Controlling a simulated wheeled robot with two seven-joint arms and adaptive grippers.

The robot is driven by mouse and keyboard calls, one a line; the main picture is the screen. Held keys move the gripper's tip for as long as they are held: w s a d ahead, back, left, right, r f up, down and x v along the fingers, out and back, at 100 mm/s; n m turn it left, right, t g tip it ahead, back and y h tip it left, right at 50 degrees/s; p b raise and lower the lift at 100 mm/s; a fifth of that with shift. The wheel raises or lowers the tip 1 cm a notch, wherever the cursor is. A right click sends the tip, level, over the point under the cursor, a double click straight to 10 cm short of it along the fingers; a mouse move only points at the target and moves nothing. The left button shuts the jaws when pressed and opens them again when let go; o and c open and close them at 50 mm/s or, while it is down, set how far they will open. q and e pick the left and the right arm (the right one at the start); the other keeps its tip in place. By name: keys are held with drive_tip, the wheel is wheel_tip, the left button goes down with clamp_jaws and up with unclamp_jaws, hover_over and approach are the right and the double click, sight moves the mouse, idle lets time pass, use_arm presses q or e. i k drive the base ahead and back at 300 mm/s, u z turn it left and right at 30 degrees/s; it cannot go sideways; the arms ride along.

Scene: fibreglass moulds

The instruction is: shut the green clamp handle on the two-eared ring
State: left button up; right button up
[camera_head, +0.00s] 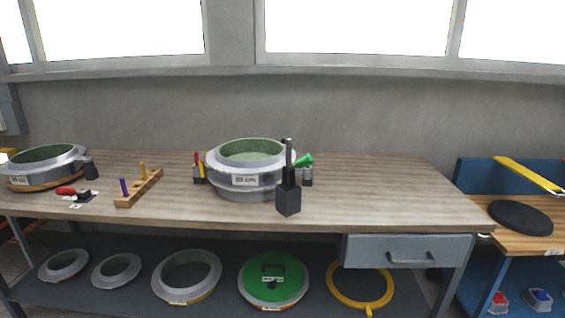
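The two-eared ring (227,180) is a large grey round mould with a green inside, standing on the workbench near the middle. A green clamp handle (305,160) shows at its right side, tilted up to the right above a grey clamp body (307,177). A red clamp handle (196,160) stands nearly upright at its left side, above a dark and yellow clamp body. A black holder in front hides part of the ring's right side and its link to the green clamp. Neither of my grippers is in view.
The black holder (288,201) with an upright tool stands in front of the ring. A wooden peg rack (138,189), a loose red-handled clamp (67,190) and another ring mould (75,167) are to the left. The bench's right part is clear. Several moulds fill the lower shelf.

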sight(308, 160)
drive_tip(key=u, duration=0.15)
drive_tip(key=i, duration=0.95)
drive_tip(key=z, duration=0.3)
